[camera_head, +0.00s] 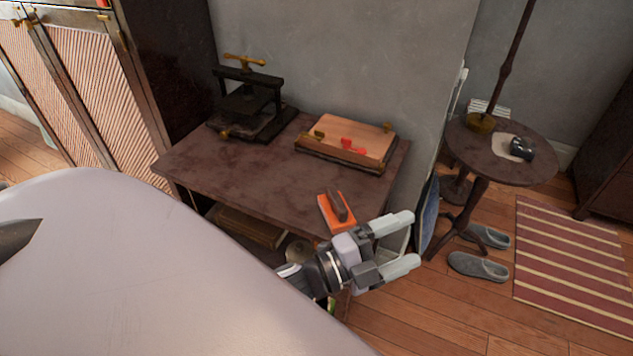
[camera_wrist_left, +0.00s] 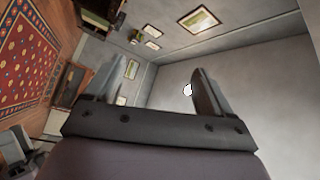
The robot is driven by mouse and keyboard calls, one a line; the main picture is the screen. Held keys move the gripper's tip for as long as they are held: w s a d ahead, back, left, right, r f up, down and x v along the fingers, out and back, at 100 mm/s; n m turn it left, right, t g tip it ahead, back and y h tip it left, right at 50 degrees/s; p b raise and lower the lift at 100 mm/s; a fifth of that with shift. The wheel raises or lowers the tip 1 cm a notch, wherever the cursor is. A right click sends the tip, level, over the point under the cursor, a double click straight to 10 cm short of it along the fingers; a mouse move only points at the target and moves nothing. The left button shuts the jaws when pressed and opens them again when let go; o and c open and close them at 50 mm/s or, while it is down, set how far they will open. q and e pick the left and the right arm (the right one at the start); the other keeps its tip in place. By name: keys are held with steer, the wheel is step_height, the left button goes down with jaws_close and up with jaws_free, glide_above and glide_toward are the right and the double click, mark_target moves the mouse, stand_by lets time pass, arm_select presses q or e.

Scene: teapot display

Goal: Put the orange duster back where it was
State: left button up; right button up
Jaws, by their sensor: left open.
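The orange duster (camera_head: 337,208), an orange pad with a dark brown handle along its top, lies near the front right edge of the dark wooden table (camera_head: 225,170). My left gripper (camera_head: 407,240) is open and empty, just right of and in front of the duster, past the table's edge. Its fingers point right, away from the duster. In the left wrist view the open fingers (camera_wrist_left: 160,72) have only walls and room behind them, and the duster does not show. My right gripper is not in view.
A black press (camera_head: 247,100) stands at the table's back left. A wooden board frame (camera_head: 347,142) with a red piece lies at the back right. The table's middle is clear. A round side table (camera_head: 480,155) stands right, with slippers (camera_head: 478,267) on the floor.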

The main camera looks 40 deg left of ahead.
arm_select(q)
steer(key=s+a+f+n+g+y, duration=0.3)
steer(key=s+f+n, duration=0.3)
steer(key=f+n, duration=0.2)
steer(key=s+a+f+n+g+y, duration=0.3)
steer(key=s+a+f+n+y, duration=0.1)
steer(key=s+f+n, duration=0.3)
step_height(320, 180, down, 3)
steer(key=shift+s+r+n+g+y, duration=0.25)
steer(key=shift+n+y, duration=0.25)
steer(key=shift+n, duration=0.7)
steer(key=shift+w, duration=0.1)
step_height(320, 180, up, 5)
steer(key=p, duration=0.5)
